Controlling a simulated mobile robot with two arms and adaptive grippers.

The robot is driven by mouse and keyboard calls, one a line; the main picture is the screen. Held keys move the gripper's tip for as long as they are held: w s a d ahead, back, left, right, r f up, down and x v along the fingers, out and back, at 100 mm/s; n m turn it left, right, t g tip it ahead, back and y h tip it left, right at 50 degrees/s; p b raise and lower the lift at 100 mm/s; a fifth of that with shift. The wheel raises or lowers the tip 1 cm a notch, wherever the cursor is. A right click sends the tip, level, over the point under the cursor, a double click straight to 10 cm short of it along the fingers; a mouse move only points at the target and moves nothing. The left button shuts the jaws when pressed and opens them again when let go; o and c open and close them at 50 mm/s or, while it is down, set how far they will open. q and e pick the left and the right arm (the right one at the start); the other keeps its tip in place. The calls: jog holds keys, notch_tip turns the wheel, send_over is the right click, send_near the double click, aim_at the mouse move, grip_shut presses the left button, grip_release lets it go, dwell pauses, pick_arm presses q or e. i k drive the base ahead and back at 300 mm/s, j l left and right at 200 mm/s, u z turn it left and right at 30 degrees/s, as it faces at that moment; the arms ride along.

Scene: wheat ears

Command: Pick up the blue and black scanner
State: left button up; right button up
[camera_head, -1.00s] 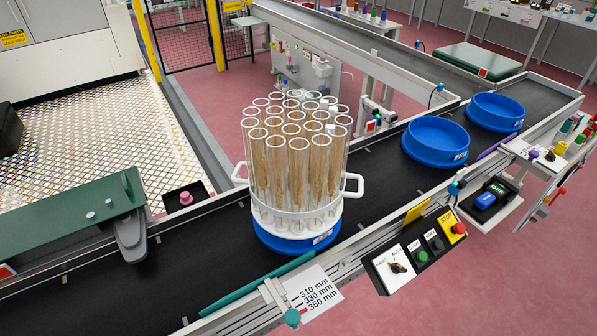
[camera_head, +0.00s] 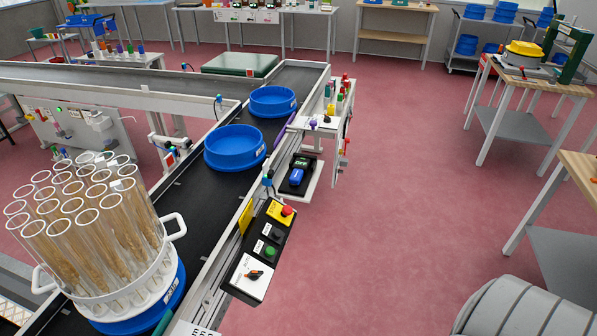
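The blue and black scanner (camera_head: 297,175) rests on a small white shelf (camera_head: 313,190) at the side of the conveyor, near the middle of the head view. Its top is black with a blue part, and a green display shows beside or behind it.
A conveyor (camera_head: 190,190) carries two blue round trays (camera_head: 234,148) and a rack of wheat tubes (camera_head: 95,235). A control box (camera_head: 258,255) with buttons juts from its side. Workbenches (camera_head: 528,85) stand at right. Open pink floor (camera_head: 400,180) lies between.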

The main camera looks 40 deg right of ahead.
aim_at(300, 167)
jog(key=i+l, duration=0.15)
jog(key=l, duration=0.2)
jog(key=i+l+u, duration=0.1)
jog(key=l, duration=0.2)
jog(key=i+l, duration=0.2)
jog(key=l, duration=0.15)
jog(key=i+l+u, duration=0.1)
jog(key=l, duration=0.2)
jog(key=i+l, duration=0.15)
jog(key=l, duration=0.2)
jog(key=u, duration=0.05)
